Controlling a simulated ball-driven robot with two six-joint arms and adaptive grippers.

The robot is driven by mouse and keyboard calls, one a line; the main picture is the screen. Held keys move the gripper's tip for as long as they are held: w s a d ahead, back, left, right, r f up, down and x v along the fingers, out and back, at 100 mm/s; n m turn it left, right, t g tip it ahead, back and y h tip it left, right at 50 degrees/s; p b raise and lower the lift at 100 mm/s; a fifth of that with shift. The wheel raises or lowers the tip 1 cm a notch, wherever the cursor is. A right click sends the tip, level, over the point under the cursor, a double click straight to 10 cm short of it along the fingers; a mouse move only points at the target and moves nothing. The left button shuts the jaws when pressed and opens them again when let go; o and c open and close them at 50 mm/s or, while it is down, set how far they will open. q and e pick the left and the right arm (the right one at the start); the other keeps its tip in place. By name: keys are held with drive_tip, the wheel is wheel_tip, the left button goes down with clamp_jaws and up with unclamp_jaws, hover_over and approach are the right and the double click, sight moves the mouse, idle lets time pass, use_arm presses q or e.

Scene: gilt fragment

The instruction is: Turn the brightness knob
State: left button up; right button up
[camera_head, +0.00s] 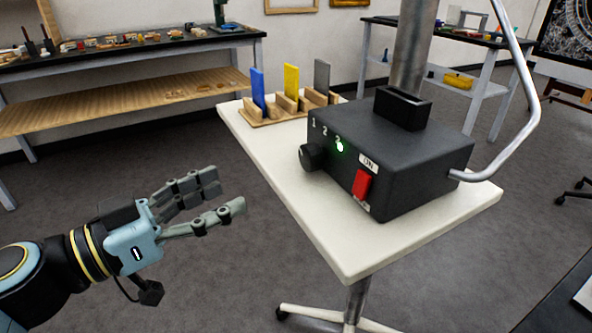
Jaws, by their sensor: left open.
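The brightness knob (312,157) is a round black knob on the left part of the front face of a black box (400,165). The digits 1, 2 and 3 are printed above and beside it, and a green light (339,146) glows to its right. The box stands on a white table (345,245). My left gripper (229,196) is open and empty, left of the table and lower than the knob. Its fingers point right, clear of the knob. My right gripper is not in view.
A red switch (361,184) sits below an ON label on the box. A wooden rack (270,117) holds blue, yellow and grey plates behind the box. A bent metal tube (535,105) rises at the right. Workbenches stand farther back; the grey floor around my gripper is clear.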

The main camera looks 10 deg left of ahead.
sight(304, 159)
use_arm(q)
drive_tip(key=shift+m+g+h, duration=0.7)
drive_tip(key=shift+m+g, duration=0.1)
drive_tip(key=shift+g, duration=0.1)
drive_tip(key=w+d+r, duration=0.1)
drive_tip(key=d, duration=0.2)
drive_tip(key=w+d+r, duration=0.1)
drive_tip(key=w+d, duration=0.1)
drive_tip(key=d, duration=0.2)
drive_tip(key=w+d+r+b, duration=0.1)
drive_tip(key=w+d, duration=0.1)
drive_tip(key=d, duration=0.1)
drive_tip(key=shift+w+d+r, duration=0.1)
drive_tip(key=shift+d+r, duration=0.1)
drive_tip(key=shift+d, duration=0.15)
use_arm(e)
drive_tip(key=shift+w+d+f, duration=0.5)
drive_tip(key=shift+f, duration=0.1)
